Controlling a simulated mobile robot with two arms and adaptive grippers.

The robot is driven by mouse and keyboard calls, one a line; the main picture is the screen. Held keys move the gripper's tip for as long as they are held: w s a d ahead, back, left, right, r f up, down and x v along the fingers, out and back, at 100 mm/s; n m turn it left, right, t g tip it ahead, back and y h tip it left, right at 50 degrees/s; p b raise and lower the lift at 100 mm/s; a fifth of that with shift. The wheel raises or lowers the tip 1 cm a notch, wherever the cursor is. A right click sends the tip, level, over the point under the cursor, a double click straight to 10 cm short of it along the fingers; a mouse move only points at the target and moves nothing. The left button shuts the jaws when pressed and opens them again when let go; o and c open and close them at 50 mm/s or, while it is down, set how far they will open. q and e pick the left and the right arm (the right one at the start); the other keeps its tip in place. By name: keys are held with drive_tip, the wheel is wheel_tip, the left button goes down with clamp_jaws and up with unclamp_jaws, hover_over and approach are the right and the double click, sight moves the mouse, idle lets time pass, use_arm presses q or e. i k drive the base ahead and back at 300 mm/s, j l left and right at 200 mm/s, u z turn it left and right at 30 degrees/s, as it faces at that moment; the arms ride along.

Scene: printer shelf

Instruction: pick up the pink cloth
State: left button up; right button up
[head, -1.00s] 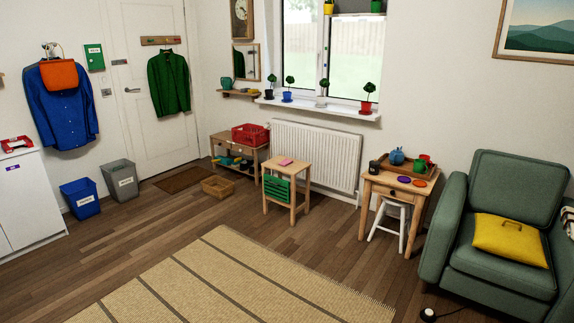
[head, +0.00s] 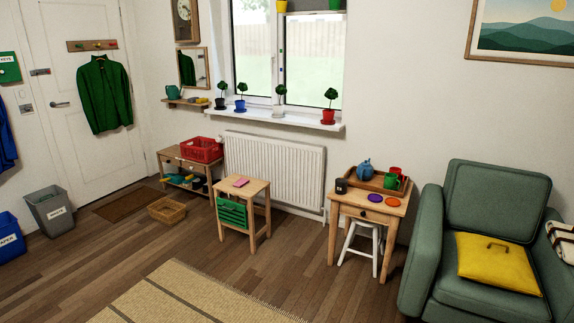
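A small pink cloth (head: 241,182) lies flat on top of a small wooden table (head: 257,187) in front of the radiator. A green slatted item (head: 232,214) is at the side of that table, below the top. Neither of my grippers shows in the head view, so their state is hidden.
A wooden side table (head: 379,210) with a tray, a teapot and cups stands to the right, a white stool (head: 360,246) under it. A green armchair (head: 490,240) is at the far right. A wicker basket (head: 167,211) sits on the floor. Open floor and a striped rug (head: 190,296) lie in front.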

sight(239, 183)
drive_tip(key=i, duration=2.2)
